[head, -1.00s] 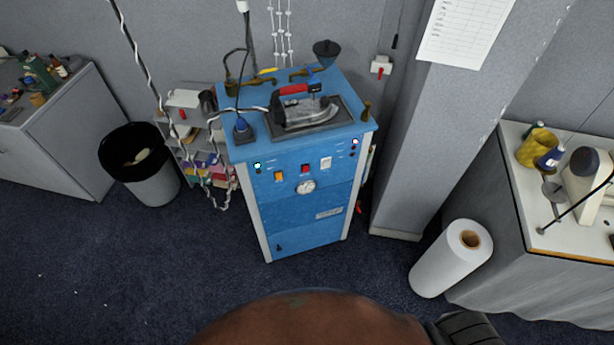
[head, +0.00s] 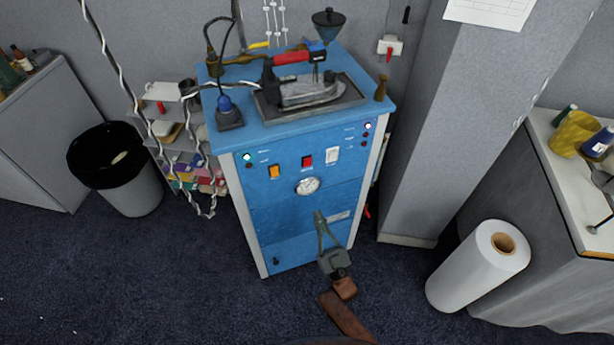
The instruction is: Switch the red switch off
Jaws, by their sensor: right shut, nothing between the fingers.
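The red switch (head: 307,161) is a small rocker on the upper front panel of the blue ironing machine (head: 275,222). It sits between an orange switch (head: 274,171) and a white switch (head: 332,155), above a round gauge (head: 307,185). I cannot tell the rocker's position at this size. My right gripper (head: 319,214) is shut and empty, pointing up at the machine's front. It is below the gauge and the red switch in the picture, apart from the switch. My left gripper is not in view.
An iron (head: 305,90) rests on top of the machine, with a cable to its left. A black bin (head: 122,170) stands at left. A white roll (head: 478,267) stands at right beside a cloth-covered table (head: 520,215). A grey pillar (head: 448,130) rises right of the machine.

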